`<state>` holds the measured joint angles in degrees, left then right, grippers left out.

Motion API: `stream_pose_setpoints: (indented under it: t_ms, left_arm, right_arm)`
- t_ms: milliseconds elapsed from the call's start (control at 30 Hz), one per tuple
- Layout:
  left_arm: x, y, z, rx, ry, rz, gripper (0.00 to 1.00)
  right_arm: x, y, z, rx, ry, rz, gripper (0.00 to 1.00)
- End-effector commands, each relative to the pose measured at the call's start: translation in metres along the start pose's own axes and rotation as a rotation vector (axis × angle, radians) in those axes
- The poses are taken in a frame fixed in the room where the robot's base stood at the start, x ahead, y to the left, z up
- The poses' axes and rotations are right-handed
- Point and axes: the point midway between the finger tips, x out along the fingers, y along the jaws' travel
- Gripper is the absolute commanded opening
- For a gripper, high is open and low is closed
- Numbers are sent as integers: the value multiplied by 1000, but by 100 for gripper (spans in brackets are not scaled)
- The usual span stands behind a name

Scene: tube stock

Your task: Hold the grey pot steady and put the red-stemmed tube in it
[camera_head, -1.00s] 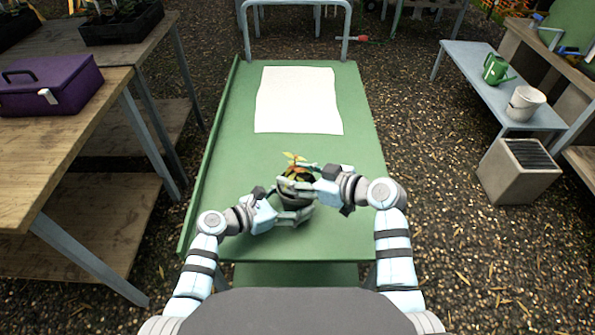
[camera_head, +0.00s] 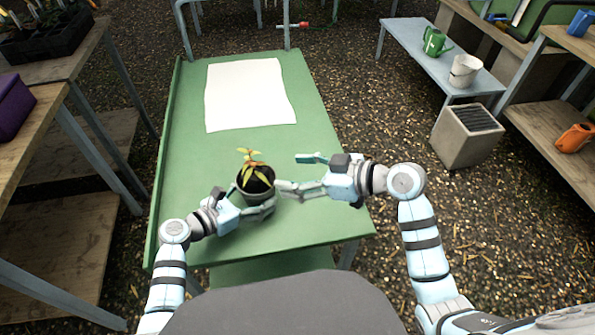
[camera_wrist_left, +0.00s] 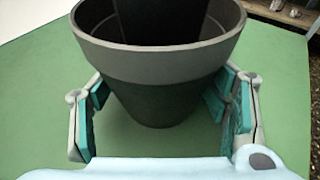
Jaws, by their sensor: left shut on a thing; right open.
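The grey pot (camera_head: 257,196) stands on the green bench, and it fills the upper middle of the left wrist view (camera_wrist_left: 155,62). My left gripper (camera_head: 246,203) is shut on the pot, with a finger on each side in the left wrist view. The red-stemmed tube (camera_head: 256,179), a dark container with a yellow-green plant with reddish stems, is inside the pot's mouth. Its dark wall (camera_wrist_left: 160,18) shows inside the rim in the left wrist view. Its lower part is hidden by the pot. My right gripper (camera_head: 299,174) is open and empty, just right of the pot.
A white sheet (camera_head: 249,94) lies on the green bench (camera_head: 185,165) beyond the pot. The bench has a raised left edge. Wooden benches stand at left. A low bench with a green watering can (camera_head: 434,42) and a pale bucket (camera_head: 465,71) is at right.

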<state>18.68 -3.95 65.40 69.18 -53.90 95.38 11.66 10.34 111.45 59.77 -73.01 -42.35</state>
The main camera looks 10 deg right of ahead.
Motion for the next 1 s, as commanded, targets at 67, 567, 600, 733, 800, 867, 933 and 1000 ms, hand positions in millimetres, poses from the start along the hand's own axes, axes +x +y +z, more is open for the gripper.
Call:
stream_pose_setpoints:
  t_ms: [67,567,600,733,800,867,933,1000]
  left_arm:
    - [0,0,0,0,-1,0,54]
    - [0,0,0,0,-1,0,93]
    - [0,0,0,0,-1,0,93]
    - [0,0,0,0,-1,0,93]
    - [-1,0,0,0,-1,0,93]
    - [-6,1,0,1,0,2,93]
    - [-17,1,-1,2,0,3,93]
    - [-34,0,-1,4,1,2,93]
  right_arm:
    - [-4,0,0,-1,0,-1,64]
    - [-4,0,0,0,1,-1,64]
    - [-4,0,0,0,1,-1,64]
    - [-4,0,0,0,1,-1,64]
    - [-4,0,0,0,1,0,64]
    - [-4,0,0,0,1,0,64]
    - [-4,0,0,0,1,0,64]
    - [-4,0,0,0,1,0,64]
